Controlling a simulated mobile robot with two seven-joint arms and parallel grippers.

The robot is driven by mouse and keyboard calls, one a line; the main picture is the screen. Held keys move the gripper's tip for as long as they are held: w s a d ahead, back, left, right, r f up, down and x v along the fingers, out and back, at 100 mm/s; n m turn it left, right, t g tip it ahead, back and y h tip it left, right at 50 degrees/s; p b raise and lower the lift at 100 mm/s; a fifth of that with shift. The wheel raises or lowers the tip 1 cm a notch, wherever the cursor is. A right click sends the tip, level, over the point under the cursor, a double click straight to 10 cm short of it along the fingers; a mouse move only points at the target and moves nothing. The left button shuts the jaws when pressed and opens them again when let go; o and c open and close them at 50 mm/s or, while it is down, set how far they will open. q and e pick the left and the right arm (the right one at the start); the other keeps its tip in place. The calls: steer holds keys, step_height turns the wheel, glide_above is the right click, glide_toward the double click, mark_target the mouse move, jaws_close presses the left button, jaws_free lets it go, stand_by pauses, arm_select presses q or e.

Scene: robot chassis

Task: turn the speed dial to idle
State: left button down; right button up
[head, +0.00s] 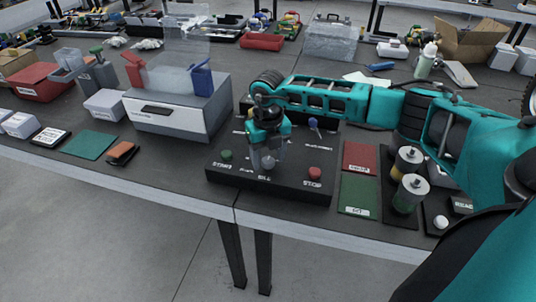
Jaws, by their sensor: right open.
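A black control panel (220,176) lies near the table's front edge. It has a green button (226,155) labelled START at its left and a red button (314,173) labelled STOP at its right. A blue switch or key (313,124) stands at the back right of the panel. My right gripper (264,163) is open, pointing down over the panel's front middle, between the two buttons. A greyish round shape, perhaps the speed dial, shows at its fingertips; whether they touch it I cannot tell. The gripper hides most of that spot and the dial's setting. My left gripper is out of view.
A grey box (190,112) with a drawer stands left of the panel. Red (360,158) and green (358,195) mats lie to its right, then cylinders (410,193) on a dark tray. My right arm spans above the table's right side.

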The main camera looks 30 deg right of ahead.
steer(key=c, duration=1)
steer(key=shift+c, duration=0.2)
